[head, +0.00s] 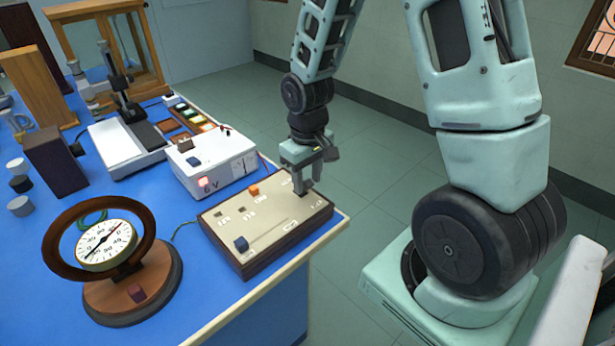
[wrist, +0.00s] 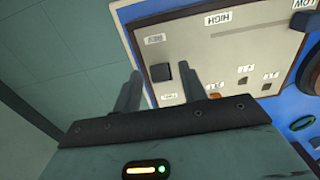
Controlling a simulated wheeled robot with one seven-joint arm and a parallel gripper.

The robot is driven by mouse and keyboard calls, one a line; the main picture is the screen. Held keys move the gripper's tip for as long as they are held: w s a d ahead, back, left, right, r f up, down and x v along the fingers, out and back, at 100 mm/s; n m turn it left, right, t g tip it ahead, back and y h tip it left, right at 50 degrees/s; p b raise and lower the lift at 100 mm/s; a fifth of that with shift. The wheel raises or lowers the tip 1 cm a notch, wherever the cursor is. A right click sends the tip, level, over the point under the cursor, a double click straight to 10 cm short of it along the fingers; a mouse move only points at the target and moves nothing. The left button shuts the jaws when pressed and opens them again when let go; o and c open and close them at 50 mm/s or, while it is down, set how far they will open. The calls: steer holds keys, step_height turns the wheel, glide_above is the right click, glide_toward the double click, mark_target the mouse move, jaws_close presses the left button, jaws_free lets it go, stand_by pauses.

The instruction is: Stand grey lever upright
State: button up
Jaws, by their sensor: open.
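The control box (head: 270,232) has a pale top with several small controls and lies at the bench's right edge; its top (wrist: 205,50) fills the upper right of the wrist view. A dark grey lever (wrist: 160,72) stands on it between the REV label and another label. It is seen nearly end-on, so its tilt is hard to tell. In the head view it is mostly hidden by my gripper (head: 309,183), which is low over the box's far right corner. In the wrist view my gripper's fingers (wrist: 159,90) are apart, around the lever's sides, with no clear contact.
A blue knob (head: 241,243) and an orange switch (head: 254,190) are on the same box. A white meter unit (head: 215,165) stands behind it. A round dial instrument (head: 105,243) is at left. Open floor lies right of the bench.

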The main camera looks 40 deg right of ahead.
jaws_close()
steer(key=shift+w+r+p, duration=0.2)
steer(key=shift+r+p, duration=0.05)
steer(key=shift+p, duration=0.35)
steer(key=g+p, duration=0.1)
steer(key=w+p, duration=0.1)
steer(key=shift+r+g+p, duration=0.2)
steer(key=shift+g+p, duration=0.1)
steer(key=shift+g, duration=0.1)
steer(key=w+g+p, duration=0.1)
steer(key=g+p, duration=0.1)
steer(key=shift+w+p, duration=0.15)
steer(key=shift+p, duration=0.25)
steer(key=shift+w+f+g+p, duration=0.25)
steer(key=shift+w+g+p, duration=0.25)
steer(key=shift+g, duration=0.4)
jaws_free()
